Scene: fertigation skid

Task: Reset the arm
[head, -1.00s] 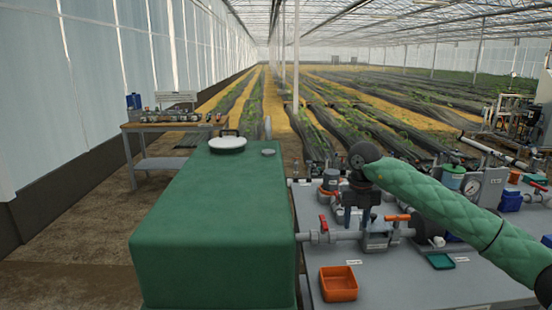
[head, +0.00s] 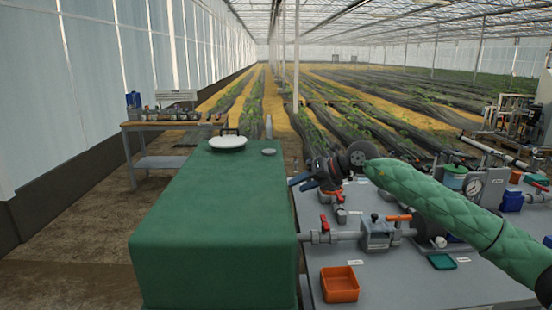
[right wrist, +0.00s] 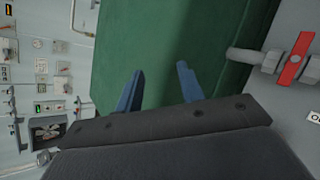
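My right arm (head: 435,205), in a green quilted sleeve, reaches in from the right over the grey skid table. Its gripper (head: 298,183) points left, above the table's left edge and beside the green tank (head: 215,225). In the right wrist view the two blue fingers (right wrist: 159,90) stand apart with nothing between them. The green tank (right wrist: 200,30) fills the background behind them. My left gripper is not in view.
A grey pipe with a red-handled valve (head: 324,227) runs along the table to an orange-handled valve (head: 398,218). An orange bin (head: 339,285) and a small green tray (head: 441,262) sit in front. A workbench (head: 170,126) stands at the back left.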

